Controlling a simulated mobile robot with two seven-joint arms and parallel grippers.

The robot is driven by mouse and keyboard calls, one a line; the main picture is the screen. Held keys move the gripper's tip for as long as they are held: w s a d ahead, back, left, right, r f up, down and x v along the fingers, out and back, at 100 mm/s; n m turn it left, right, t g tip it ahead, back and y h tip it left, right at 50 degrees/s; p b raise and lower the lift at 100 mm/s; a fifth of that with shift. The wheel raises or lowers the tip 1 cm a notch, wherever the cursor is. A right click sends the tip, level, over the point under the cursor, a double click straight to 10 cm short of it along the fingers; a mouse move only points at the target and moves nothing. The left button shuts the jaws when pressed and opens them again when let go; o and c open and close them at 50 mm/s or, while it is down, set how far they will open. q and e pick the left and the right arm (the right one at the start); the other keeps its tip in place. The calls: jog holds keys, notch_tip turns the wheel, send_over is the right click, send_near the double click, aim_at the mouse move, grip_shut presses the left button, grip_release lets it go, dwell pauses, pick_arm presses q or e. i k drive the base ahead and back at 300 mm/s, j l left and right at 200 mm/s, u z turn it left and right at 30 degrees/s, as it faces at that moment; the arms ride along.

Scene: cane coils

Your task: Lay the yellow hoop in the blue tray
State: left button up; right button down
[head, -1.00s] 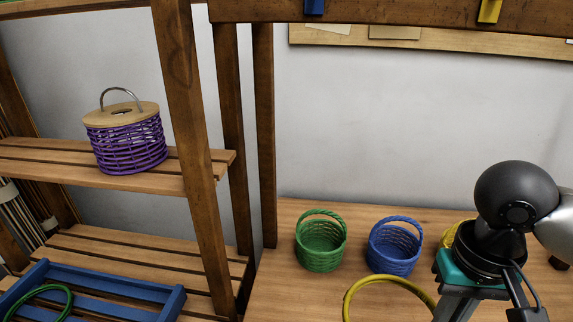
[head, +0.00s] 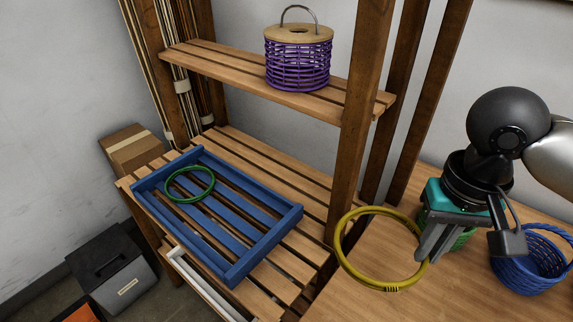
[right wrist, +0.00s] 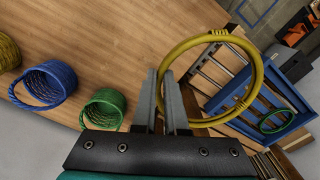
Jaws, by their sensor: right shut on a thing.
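The yellow hoop (head: 343,234) is held at its right side by my right gripper (head: 426,257), above the left end of the table. In the right wrist view the hoop (right wrist: 259,72) stands out from between the two shut fingers (right wrist: 163,90). The blue slatted tray (head: 247,267) lies on the lower slatted shelf to the left, apart from the hoop. A green hoop (head: 211,185) lies in the tray's far left part; it also shows in the right wrist view (right wrist: 263,126). My left gripper is not in view.
A wooden post (head: 357,130) stands between the hoop and the tray. A purple basket (head: 298,70) sits on the upper shelf (head: 230,68). A green basket (head: 462,238) is behind my right gripper, and a blue basket (head: 530,265) stands to the right.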

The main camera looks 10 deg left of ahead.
aim_at(240, 224)
jog(key=i+j+u, duration=0.1)
jog(key=j+u, duration=0.15)
jog(key=i+j+u, duration=0.2)
jog(key=j, duration=0.15)
jog(key=j+u, duration=0.25)
jog(key=i+j, duration=0.35)
jog(key=j, duration=0.15)
